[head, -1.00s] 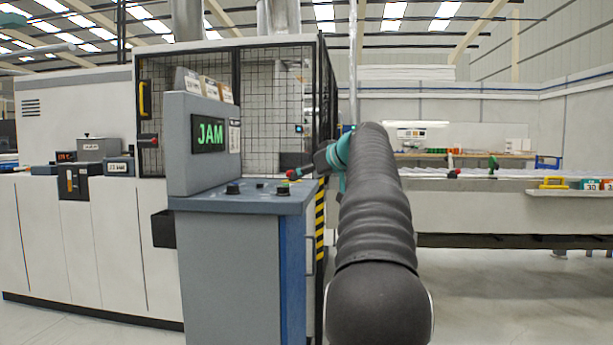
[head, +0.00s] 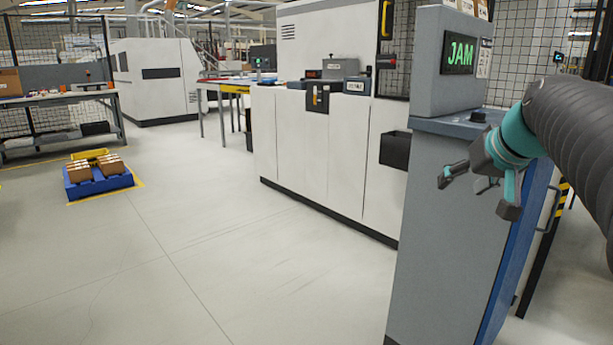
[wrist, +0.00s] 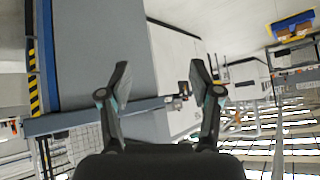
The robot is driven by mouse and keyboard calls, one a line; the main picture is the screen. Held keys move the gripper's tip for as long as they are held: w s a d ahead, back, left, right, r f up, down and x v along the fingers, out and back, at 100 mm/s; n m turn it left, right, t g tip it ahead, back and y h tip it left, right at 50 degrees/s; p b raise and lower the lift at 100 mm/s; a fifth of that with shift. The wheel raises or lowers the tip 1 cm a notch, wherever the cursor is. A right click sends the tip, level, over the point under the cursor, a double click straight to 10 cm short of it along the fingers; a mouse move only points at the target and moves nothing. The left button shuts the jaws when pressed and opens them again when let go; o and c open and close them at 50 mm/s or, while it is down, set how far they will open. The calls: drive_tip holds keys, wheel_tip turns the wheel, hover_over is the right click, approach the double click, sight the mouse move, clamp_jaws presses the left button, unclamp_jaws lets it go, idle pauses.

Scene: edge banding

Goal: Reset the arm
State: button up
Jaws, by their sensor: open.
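My gripper (head: 480,192) is at the right in the head view, at the end of my dark sleeved arm. It hangs in front of the grey control console (head: 445,220), below the console's top. Its fingers are spread apart with nothing between them. In the wrist view my gripper (wrist: 160,85) shows two separate dark fingers, and the picture is turned roughly upside down. The console's screen (head: 459,54) reads JAM in green.
A white machine (head: 315,150) stands left of the console, with a fenced part behind. A blue pallet (head: 97,182) with cardboard boxes lies on the floor at the left. A workbench (head: 60,100) stands behind it. The floor between is clear.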

drive_tip(key=s+a+f+g, duration=0.1)
drive_tip(key=s+a+f, duration=0.3)
drive_tip(key=s+f, duration=0.3)
drive_tip(key=s+a+f+n+g, duration=0.1)
drive_tip(key=s+a+f, duration=0.4)
drive_tip(key=s+f, duration=0.2)
drive_tip(key=s+a+f+g, duration=0.1)
drive_tip(key=s+a+f, duration=0.3)
drive_tip(key=s+f, duration=0.4)
drive_tip(key=shift+a+f+h, duration=0.25)
drive_tip(key=shift+a+h, duration=0.05)
drive_tip(key=shift+s, duration=0.1)
drive_tip(key=shift+c, duration=0.2)
